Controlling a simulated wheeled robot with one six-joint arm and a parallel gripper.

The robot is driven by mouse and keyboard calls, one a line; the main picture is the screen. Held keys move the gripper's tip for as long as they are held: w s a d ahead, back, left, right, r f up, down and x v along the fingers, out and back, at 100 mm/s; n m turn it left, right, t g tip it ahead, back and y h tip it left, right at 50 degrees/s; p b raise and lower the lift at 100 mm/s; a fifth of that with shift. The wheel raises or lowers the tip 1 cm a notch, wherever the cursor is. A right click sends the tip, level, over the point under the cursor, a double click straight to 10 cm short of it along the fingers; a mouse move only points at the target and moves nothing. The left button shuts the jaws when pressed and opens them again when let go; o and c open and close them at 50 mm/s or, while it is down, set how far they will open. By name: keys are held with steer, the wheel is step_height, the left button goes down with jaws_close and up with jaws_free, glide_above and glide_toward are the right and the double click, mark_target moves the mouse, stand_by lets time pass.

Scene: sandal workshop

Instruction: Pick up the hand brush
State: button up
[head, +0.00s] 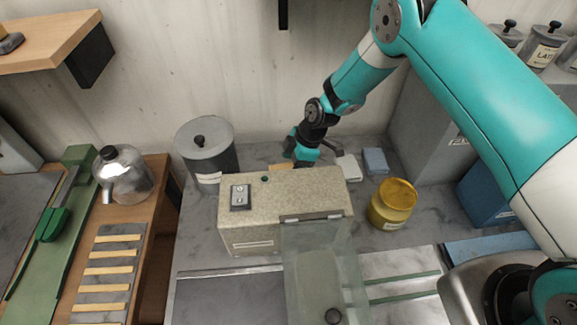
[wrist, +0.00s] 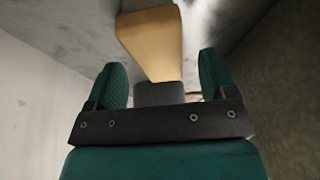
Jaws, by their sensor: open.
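A tan wooden piece, which looks like the hand brush (wrist: 155,45), lies ahead of my gripper (wrist: 163,78) in the wrist view. Its narrower end and a dark grey block show between the two green fingers, with space on both sides. In the head view, a tan sliver of the same thing, the hand brush (head: 279,166), shows behind the beige machine, which hides most of it. My gripper (head: 302,154) is open and low behind that machine, just right of the sliver. I cannot tell whether the fingers touch it.
The beige machine (head: 270,202) stands in front of my gripper. A grey lidded canister (head: 207,151) is to the left. A white block (head: 348,168), a blue block (head: 375,161) and a yellow jar (head: 393,206) stand to the right. The wall is close behind.

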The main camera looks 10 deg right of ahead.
steer(key=shift+p+x, duration=0.35)
steer(key=shift+x, duration=0.85)
steer(key=shift+f+b, duration=0.2)
steer(key=shift+b, duration=0.2)
steer(key=c, duration=1)
steer(key=shift+r+p, duration=0.2)
steer(key=shift+p, duration=0.1)
steer(key=shift+r, duration=0.15)
step_height(320, 180, up, 6)
steer(key=b, duration=0.3)
steer(key=shift+r+b, duration=0.1)
steer(key=shift+b, duration=0.2)
steer(key=d+b, duration=0.2)
steer(key=d, duration=0.3)
steer(key=w+d+b, duration=0.1)
steer(key=d+b, duration=0.2)
steer(key=d, duration=0.3)
steer(key=d+b, duration=0.2)
steer(key=d, duration=0.3)
steer(key=shift+w+d+r, duration=0.1)
steer(key=shift+w+d, duration=0.2)
steer(key=shift+w, duration=0.1)
steer(key=shift+d+r+b, duration=0.15)
steer(key=shift+d+b, duration=0.2)
steer(key=shift+d, duration=0.25)
